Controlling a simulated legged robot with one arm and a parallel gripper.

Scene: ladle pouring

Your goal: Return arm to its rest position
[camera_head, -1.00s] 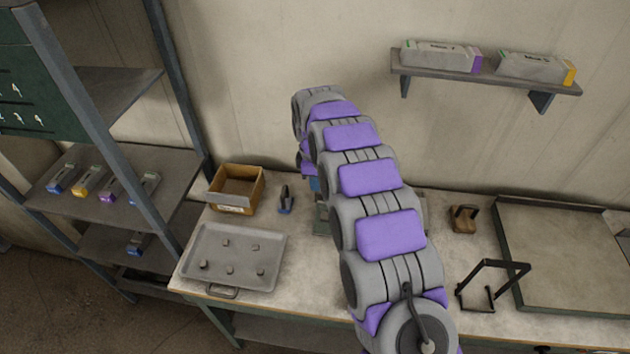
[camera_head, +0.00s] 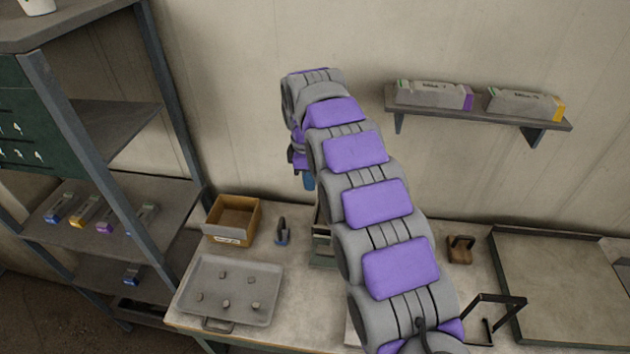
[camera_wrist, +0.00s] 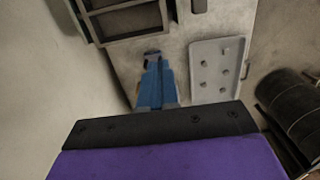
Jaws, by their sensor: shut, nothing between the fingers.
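My gripper (camera_head: 308,181) hangs from the end of my raised arm, above the workbench (camera_head: 276,340) and in front of the wall. In the head view only its blue lower part shows, below the purple and grey wrist. In the wrist view its blue fingers (camera_wrist: 154,82) are together and appear empty. They are apart from the bench surface. My arm's segments curve up from the lower right and hide part of the bench behind them.
A wooden block (camera_head: 460,250) and a black frame (camera_head: 494,299) are right. A wall shelf (camera_head: 480,116) holds two boxes.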

